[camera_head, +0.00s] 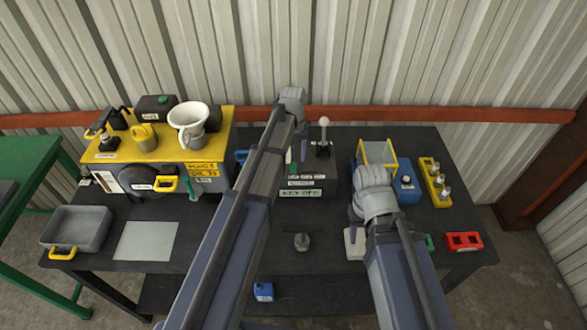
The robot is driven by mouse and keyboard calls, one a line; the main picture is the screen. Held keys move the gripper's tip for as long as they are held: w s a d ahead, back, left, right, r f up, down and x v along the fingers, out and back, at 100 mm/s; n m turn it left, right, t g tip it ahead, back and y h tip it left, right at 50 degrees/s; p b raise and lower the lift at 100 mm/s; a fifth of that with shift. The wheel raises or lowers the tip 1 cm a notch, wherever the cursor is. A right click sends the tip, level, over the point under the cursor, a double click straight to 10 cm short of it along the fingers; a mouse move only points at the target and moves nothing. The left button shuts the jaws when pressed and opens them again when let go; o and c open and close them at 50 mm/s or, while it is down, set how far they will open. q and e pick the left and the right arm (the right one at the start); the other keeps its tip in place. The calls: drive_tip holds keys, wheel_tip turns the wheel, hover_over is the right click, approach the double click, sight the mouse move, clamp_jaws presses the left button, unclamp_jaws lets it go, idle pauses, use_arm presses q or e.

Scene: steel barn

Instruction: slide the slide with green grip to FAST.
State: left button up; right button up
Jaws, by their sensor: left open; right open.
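A dark control box (328,183) stands at the middle of the table, with small label plates and a pale green display reading "KEY OFF" (301,193). A small green grip (292,169) shows at the box's left part, close beside my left arm. The lettering by it is too small to read, so its slide setting cannot be told. My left gripper (301,129) is open above the back of the box, past the green grip, its fingers mostly hidden by the arm. My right gripper (355,214) is open to the right of the box, partly hidden behind its wrist.
A lever with a white knob (323,122) rises behind the box. A yellow-topped machine (160,150) stands left, with a grey tray (75,230) before it. A blue container (407,188), a yellow rack (434,183) and a red block (464,242) are at right.

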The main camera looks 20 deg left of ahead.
sight(294, 164)
use_arm(q)
wheel_tip(294, 164, down, 5)
drive_tip(key=b, duration=0.4)
drive_tip(key=shift+r, duration=0.1)
clamp_jaws()
idle(1.2)
